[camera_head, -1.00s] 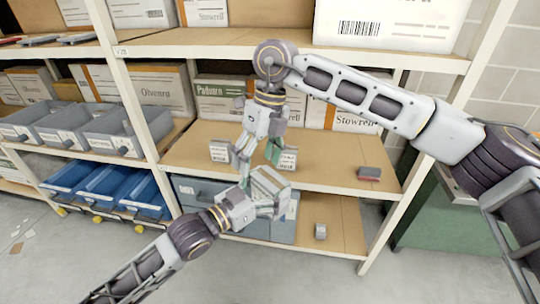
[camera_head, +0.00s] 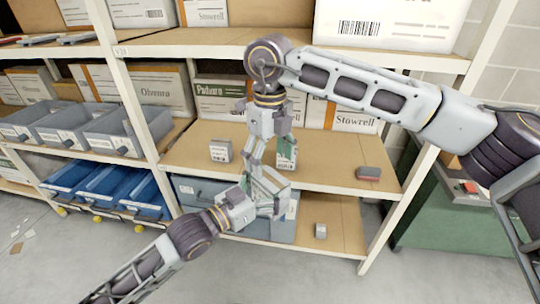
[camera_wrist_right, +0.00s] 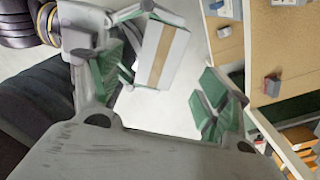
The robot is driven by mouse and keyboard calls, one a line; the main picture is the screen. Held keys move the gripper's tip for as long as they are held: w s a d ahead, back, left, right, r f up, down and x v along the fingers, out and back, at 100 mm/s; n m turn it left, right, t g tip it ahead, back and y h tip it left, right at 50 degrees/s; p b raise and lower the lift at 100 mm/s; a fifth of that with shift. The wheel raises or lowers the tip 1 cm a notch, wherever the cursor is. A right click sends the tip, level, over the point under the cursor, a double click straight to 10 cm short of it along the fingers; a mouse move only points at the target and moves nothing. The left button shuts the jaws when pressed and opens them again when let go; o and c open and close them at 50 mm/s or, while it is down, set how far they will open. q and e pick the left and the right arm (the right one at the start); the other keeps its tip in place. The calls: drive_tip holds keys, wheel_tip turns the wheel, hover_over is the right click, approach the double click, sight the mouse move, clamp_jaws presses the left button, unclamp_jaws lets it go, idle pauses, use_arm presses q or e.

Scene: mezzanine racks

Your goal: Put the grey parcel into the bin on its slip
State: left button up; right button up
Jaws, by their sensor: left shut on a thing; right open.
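The grey parcel (camera_wrist_right: 173,58), a pale box with a brown tape strip, shows in the right wrist view. My left gripper (camera_head: 267,196) is shut on it in front of the middle rack, near the shelf edge. In the head view the fingers partly hide the parcel. My right gripper (camera_head: 267,160) is directly above, pointing down, with its green-padded fingers open. In the right wrist view the parcel lies beyond the gap between those fingers, apart from the right-hand one. Grey bins (camera_head: 118,141) stand on the left shelf and blue bins (camera_head: 103,189) below. Which bin matches the slip cannot be told.
A larger grey bin (camera_head: 186,190) sits on the lower shelf, partly behind my left gripper. A small labelled box (camera_head: 220,151) and a red-and-grey item (camera_head: 368,174) are on the middle shelf. A small grey block (camera_head: 320,231) lies below. A green cabinet (camera_head: 435,215) stands at right.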

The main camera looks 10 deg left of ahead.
sight(270, 191)
drive_tip(key=shift+f, duration=5.75)
drive_tip(key=shift+c, duration=0.4)
drive_tip(key=c, duration=1.2)
use_arm(q)
drive_tip(key=o, duration=1.1)
drive_tip(key=shift+c, duration=0.2)
